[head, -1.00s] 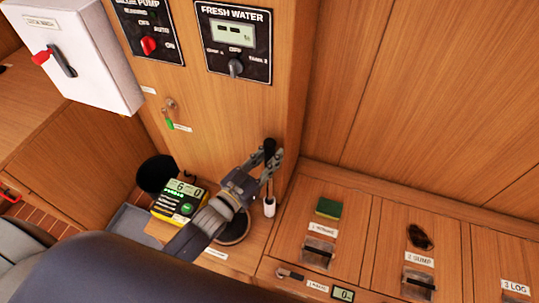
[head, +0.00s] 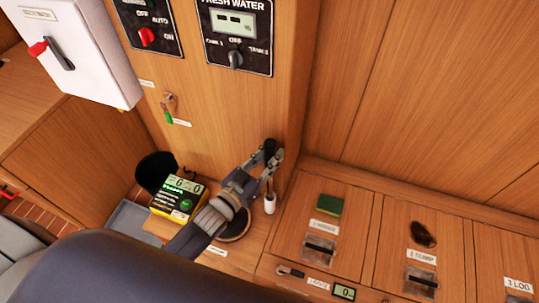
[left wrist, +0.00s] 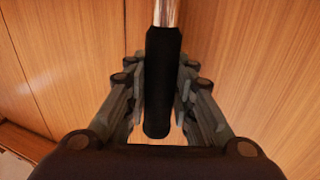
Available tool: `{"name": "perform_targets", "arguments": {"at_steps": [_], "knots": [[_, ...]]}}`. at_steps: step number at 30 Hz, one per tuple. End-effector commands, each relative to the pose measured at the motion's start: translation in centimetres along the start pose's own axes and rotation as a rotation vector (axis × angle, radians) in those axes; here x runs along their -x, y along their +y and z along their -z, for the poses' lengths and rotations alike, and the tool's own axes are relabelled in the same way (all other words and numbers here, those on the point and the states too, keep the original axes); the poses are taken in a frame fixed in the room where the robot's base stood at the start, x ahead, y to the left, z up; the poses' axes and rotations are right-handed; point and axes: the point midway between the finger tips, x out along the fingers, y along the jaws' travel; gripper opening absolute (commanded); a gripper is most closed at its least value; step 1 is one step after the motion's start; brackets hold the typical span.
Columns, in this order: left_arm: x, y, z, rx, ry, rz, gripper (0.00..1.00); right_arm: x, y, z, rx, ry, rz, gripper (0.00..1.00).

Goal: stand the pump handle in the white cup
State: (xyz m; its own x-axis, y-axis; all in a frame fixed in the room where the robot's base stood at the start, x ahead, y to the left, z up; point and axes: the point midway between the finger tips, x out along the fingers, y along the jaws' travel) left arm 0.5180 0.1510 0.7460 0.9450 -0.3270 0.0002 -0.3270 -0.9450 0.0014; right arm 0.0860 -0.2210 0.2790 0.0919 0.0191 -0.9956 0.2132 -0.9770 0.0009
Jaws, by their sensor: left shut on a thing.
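The pump handle has a black grip (head: 270,148) and a thin metal rod. In the head view the rod runs down from the grip to the small white cup (head: 270,206). The rod's lower end meets the cup's mouth, but I cannot tell how far in it is. The handle looks about upright. My left gripper (head: 275,158) is shut on the black grip, above the cup. In the left wrist view the grip (left wrist: 162,85) lies between both fingers, with the bright rod (left wrist: 166,12) beyond it. The cup does not show there. My right gripper is out of view.
A yellow and black meter (head: 178,200) and a black round container (head: 155,172) stand left of my left gripper. A wooden post rises behind the cup. Labelled lids, a green sponge (head: 329,205) and a dark coiled item (head: 422,235) lie right.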

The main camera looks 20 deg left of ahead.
Motion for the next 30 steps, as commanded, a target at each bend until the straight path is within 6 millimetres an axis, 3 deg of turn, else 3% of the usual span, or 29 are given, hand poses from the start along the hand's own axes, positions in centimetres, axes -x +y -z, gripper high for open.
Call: {"name": "perform_targets", "arguments": {"at_steps": [9, 10, 12, 20, 21, 23, 30], "knots": [[-0.04, 0.01, -0.24, 0.0, 0.003, 0.0, 0.0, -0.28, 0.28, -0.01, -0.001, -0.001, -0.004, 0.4], [-0.04, 0.01, -0.23, 0.0, 0.003, 0.0, 0.3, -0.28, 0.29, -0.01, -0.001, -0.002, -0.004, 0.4], [-0.03, 0.01, -0.24, 0.0, 0.002, 0.0, 0.46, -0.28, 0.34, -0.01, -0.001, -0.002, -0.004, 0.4], [-0.01, 0.0, -0.29, 0.0, 0.001, 0.0, 0.47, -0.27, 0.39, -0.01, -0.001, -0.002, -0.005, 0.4], [0.02, 0.0, -0.4, 0.0, -0.002, 0.0, 0.56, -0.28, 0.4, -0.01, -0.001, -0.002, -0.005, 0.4], [0.02, 0.0, -0.4, 0.0, -0.002, 0.0, 0.63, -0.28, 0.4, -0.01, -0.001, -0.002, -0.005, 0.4], [0.01, 0.0, -0.35, 0.0, -0.001, 0.0, 0.63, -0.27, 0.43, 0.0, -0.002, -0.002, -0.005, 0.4]]}}
